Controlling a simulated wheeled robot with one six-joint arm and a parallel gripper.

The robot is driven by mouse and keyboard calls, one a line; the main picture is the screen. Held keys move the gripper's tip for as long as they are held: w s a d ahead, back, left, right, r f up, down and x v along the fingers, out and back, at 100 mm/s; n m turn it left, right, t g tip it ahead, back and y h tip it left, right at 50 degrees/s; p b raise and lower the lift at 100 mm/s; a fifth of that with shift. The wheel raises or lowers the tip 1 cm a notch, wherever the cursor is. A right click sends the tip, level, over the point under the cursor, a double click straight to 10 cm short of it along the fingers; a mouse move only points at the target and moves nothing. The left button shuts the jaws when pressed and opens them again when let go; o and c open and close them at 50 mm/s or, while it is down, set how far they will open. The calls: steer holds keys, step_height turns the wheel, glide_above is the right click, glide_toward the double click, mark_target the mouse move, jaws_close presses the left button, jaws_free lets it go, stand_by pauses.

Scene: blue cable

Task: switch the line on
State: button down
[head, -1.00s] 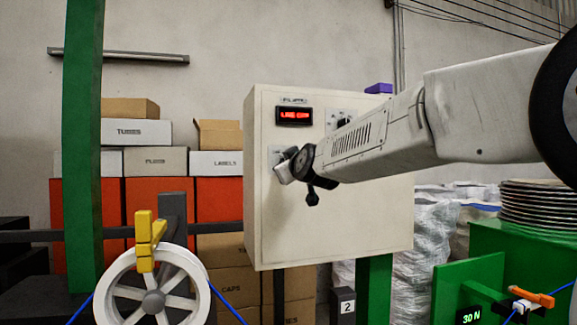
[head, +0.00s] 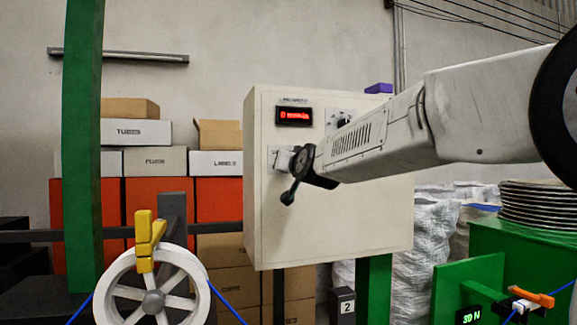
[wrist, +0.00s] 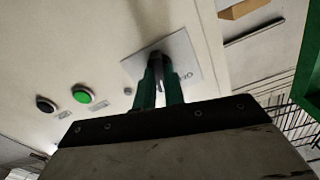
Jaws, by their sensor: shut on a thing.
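The pale control cabinet (head: 340,225) stands in the middle of the head view. Its red-lit display (head: 294,116) is near the top left; its text is too small to read surely. My gripper (head: 284,162) reaches the cabinet's left side from the right. In the wrist view, the green fingers of my gripper (wrist: 160,80) are shut on a dark switch handle (wrist: 157,58). The handle sits on a light square plate (wrist: 188,52) with small markings, partly hidden by the fingers. A green button (wrist: 83,94) and a dark button (wrist: 46,104) are on the same face.
A second plate with a dark control (head: 343,122) is right of the display, partly behind my arm. A white reel (head: 120,287) with blue cable stands front left beside a green post (head: 83,150). Stacked boxes (head: 157,160) stand behind.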

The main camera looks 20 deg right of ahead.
steer(key=shift+f+m, duration=0.1)
steer(key=shift+m, duration=1.4)
steer(key=c, duration=1.5)
jaws_free()
steer(key=s, duration=0.8)
steer(key=shift+a, duration=0.1)
